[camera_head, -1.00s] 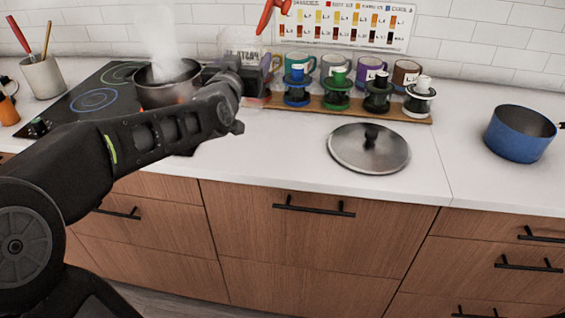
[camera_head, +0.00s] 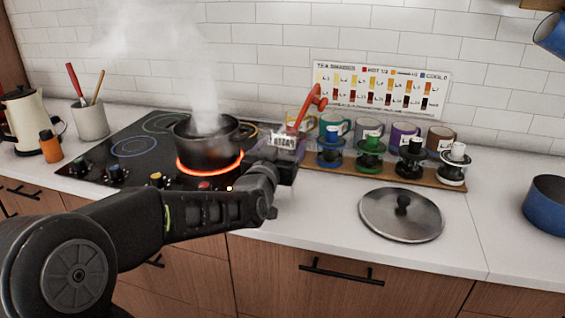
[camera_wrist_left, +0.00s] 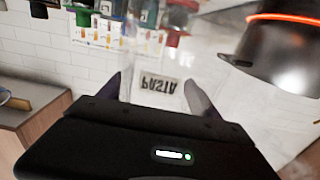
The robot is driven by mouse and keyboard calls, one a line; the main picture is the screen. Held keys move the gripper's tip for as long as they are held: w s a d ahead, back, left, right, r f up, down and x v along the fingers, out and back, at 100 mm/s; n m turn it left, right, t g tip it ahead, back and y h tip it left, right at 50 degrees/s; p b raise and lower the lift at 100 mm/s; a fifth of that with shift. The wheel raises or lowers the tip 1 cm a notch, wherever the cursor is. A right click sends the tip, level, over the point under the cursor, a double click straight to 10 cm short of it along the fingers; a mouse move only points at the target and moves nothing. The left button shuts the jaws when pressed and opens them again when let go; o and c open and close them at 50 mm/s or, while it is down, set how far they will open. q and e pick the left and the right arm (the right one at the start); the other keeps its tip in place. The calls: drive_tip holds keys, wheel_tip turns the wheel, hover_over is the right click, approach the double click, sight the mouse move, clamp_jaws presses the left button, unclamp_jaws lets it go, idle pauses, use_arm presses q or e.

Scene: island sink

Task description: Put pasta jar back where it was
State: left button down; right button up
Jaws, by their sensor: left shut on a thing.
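The pasta jar (camera_head: 284,142) is clear, with a pale label reading PASTA. My left gripper (camera_head: 274,158) is shut on it, just right of the steaming pot and in front of the left end of the mug row. In the left wrist view the jar's label (camera_wrist_left: 160,84) shows upside down between the two fingers of the left gripper (camera_wrist_left: 155,95). The gripper and wrist hide much of the jar in the head view, and I cannot tell whether its base touches the counter. My right gripper is not in view.
A dark pot (camera_head: 205,148) steams on a glowing burner of the cooktop (camera_head: 105,150). Mugs and coloured stands line a wooden board (camera_head: 385,176). A red-handled object (camera_head: 311,104) rises behind the jar. A lid (camera_head: 402,217) lies in front; a blue pot (camera_head: 548,205) stands right.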

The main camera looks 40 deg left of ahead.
use_arm(q)
drive_tip(key=shift+r, duration=0.15)
drive_tip(key=shift+f, duration=1.9)
drive_tip(key=shift+f+b, duration=0.15)
drive_tip(key=shift+b, duration=0.15)
drive_tip(key=shift+c, duration=0.7)
unclamp_jaws()
